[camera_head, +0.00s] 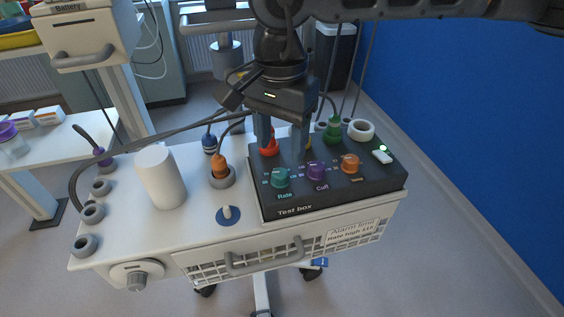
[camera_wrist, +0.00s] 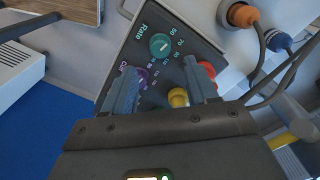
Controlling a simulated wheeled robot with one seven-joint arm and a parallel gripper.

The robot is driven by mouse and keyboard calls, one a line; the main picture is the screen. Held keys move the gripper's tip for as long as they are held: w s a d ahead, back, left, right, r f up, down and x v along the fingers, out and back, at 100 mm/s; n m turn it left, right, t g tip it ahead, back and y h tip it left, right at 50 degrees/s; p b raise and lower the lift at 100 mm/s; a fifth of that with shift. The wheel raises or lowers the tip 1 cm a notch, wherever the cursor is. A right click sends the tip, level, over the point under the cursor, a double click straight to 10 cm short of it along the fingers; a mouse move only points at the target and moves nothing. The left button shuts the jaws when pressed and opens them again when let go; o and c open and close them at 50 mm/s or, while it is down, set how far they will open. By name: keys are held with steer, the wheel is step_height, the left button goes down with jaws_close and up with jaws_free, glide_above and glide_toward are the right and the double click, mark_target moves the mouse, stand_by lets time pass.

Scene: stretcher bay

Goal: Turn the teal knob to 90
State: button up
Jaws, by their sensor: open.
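The teal knob (camera_head: 280,177), labelled Rate, is at the front left of the dark test box (camera_head: 325,202). In the wrist view the teal knob (camera_wrist: 160,45) lies just beyond my fingertips, roughly between their lines. It has a pale pointer mark and printed numbers beside it; I cannot tell exactly which number it points to. My gripper (camera_head: 282,150) points down over the box, behind and above the teal knob. In the wrist view my gripper (camera_wrist: 162,72) is open and empty, with its fingers apart and clear of the knob.
A purple Cuff knob (camera_head: 317,171) and orange knob (camera_head: 350,163) stand right of the teal one. A red plug (camera_head: 268,147) and green plug (camera_head: 334,129) rise behind. An orange plug (camera_head: 220,165), cables and white cylinder (camera_head: 160,177) stand left.

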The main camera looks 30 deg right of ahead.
mark_target(280, 172)
steer(key=shift+a+f+p, duration=0.1)
steer(key=shift+f+p, duration=0.2)
steer(key=shift+f, duration=2.8)
steer(key=c, duration=1.1)
